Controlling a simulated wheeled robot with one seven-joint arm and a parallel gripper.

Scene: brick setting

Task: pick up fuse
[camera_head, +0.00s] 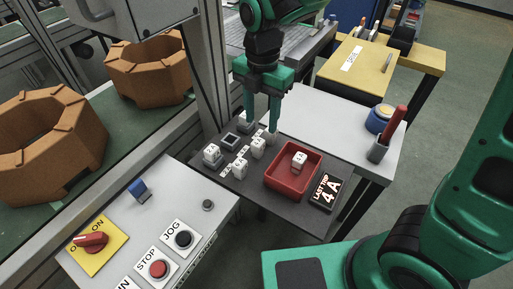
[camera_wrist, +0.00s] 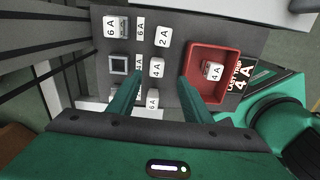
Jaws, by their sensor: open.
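My gripper (camera_head: 262,124) is open and empty, pointing down over the back part of a dark grey fuse panel (camera_head: 268,207). In the wrist view my gripper (camera_wrist: 160,79) has its fingers apart, with a white fuse marked 4 A (camera_wrist: 157,67) appearing between the tips. A square socket (camera_head: 230,142) looks empty.
A black sign reading LAST TRIP 4 A (camera_head: 326,190) lies beside the tray. A control desk (camera_head: 120,222) with switches stands front left. A red-handled tool in a holder (camera_head: 378,150) and a blue-yellow round item (camera_head: 379,119) stand on the table right. A metal post (camera_head: 205,70) rises left.

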